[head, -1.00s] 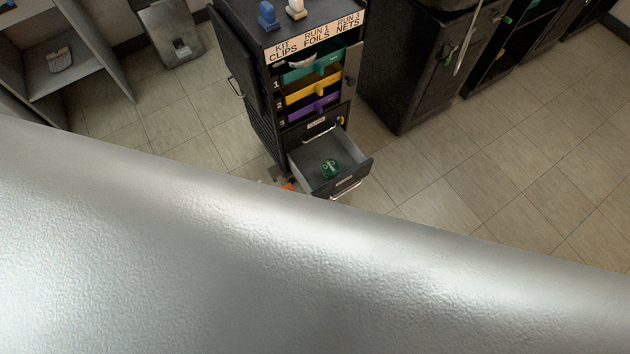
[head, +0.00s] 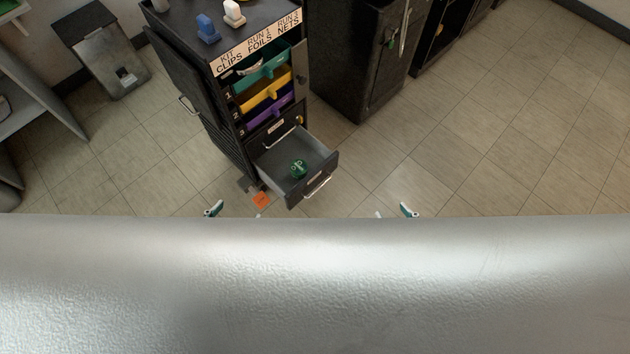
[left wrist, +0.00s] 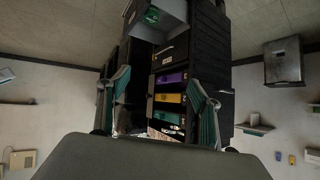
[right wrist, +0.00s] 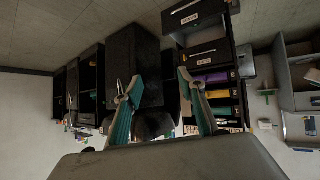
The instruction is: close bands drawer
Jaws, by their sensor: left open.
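The open drawer (head: 327,166) sticks out low in the dark cabinet (head: 222,112). It has a grey inside, a bar handle and a label too small to read. A round green thing (head: 298,168) lies in it. The open drawer also shows in the left wrist view (left wrist: 172,12) and the right wrist view (right wrist: 196,14). My left gripper (head: 236,212) is open and empty, short of the cabinet and apart from the drawer. My right gripper (head: 393,212) is open and empty, to the right of the drawer and apart from it.
A closed drawer (head: 274,128) sits above the open one, under purple, yellow and teal bins. An orange piece (head: 261,200) lies on the floor beside the drawer. A black cabinet (head: 350,60) stands to the right. The tiled floor (head: 490,130) at right is clear.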

